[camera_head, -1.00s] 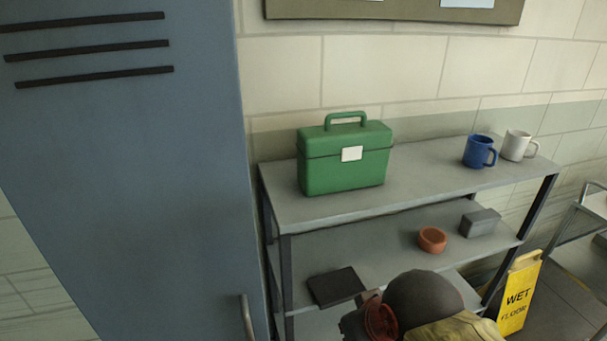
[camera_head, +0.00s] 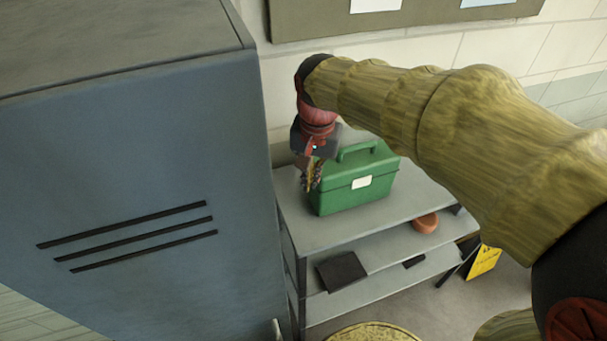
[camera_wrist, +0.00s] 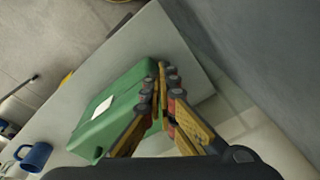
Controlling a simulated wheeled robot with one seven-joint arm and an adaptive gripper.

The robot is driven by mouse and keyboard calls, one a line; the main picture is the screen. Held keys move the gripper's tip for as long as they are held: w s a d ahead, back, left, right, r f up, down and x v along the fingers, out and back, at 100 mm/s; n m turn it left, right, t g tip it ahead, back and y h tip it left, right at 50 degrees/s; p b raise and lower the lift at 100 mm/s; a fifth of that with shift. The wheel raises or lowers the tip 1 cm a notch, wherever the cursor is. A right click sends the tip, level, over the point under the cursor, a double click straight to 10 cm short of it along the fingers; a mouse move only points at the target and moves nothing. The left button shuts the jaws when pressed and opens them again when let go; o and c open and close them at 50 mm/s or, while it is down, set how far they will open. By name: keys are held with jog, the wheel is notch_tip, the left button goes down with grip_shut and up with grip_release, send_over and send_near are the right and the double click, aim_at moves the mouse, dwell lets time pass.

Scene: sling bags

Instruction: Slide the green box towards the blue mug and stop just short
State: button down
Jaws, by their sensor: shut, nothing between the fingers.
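The green box (camera_head: 345,193), with a handle and a white label, stands upright on the top shelf (camera_head: 300,232). It also shows in the wrist view (camera_wrist: 100,130). My gripper (camera_head: 312,184) is shut and empty, pointing down beside the box's left end. In the wrist view my fingers (camera_wrist: 167,92) lie right along that end; I cannot tell whether they touch it. The blue mug (camera_wrist: 36,156) stands on the same shelf in the wrist view, with a gap of bare shelf between it and the box. My arm hides the mug in the head view.
A tall blue-grey locker (camera_head: 150,170) stands close left of the shelf, and a wall is behind. Lower shelves hold an orange bowl (camera_head: 425,222) and a dark flat object (camera_head: 342,271). A yellow sign (camera_head: 484,260) stands on the floor at right.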

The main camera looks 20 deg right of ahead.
aim_at(394, 169)
jog(key=w+r+m+g+p, duration=0.1)
jog(key=w+r+m+p, duration=0.35)
jog(key=r+m, duration=0.5)
jog(key=shift+m, duration=0.75)
jog(key=f, duration=0.7)
jog(key=f+p, duration=0.1)
jog(key=f, duration=1.3)
jog(key=shift+w+f+p, duration=0.35)
jog(key=shift+f+p, duration=0.05)
jog(key=d+b, duration=0.3)
jog(key=d, duration=2.5)
jog(key=shift+d, duration=0.3)
notch_tip(394, 169, up, 12)
